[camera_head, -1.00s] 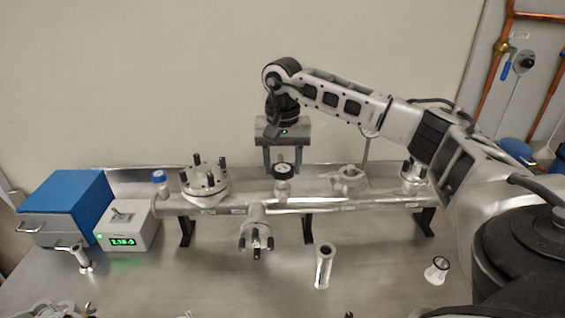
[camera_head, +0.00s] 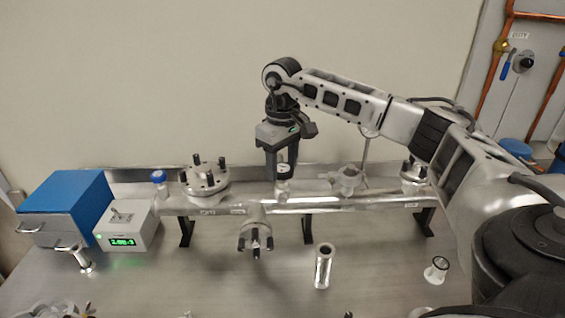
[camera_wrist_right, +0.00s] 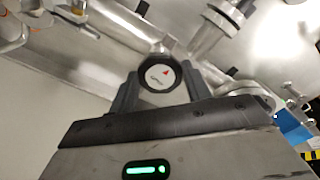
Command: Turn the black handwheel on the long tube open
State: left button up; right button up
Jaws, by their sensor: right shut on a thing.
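The long metal tube (camera_head: 330,202) lies across the bench on black supports. The black handwheel (camera_wrist_right: 161,88) sits on the middle of the tube, with a white round cap face that bears a red arrow and small lettering. My right gripper (camera_head: 283,178) comes down over the handwheel from above. In the right wrist view its two fingers stand on either side of the wheel, shut on it. In the head view the gripper hides most of the wheel. My left gripper is in neither view.
A flanged port with black bolts (camera_head: 204,180) and a blue-capped valve (camera_head: 159,178) stand left of the handwheel. A grey box with a green display (camera_head: 127,232) and a blue box (camera_head: 66,198) are farther left. A loose metal cylinder (camera_head: 324,265) stands in front.

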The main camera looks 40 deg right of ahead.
aim_at(282, 168)
jog(key=shift+r+n, duration=0.15)
jog(key=shift+n, duration=0.25)
jog(key=o, duration=1)
jog(key=shift+c, duration=0.2)
notch_tip(282, 168, up, 16)
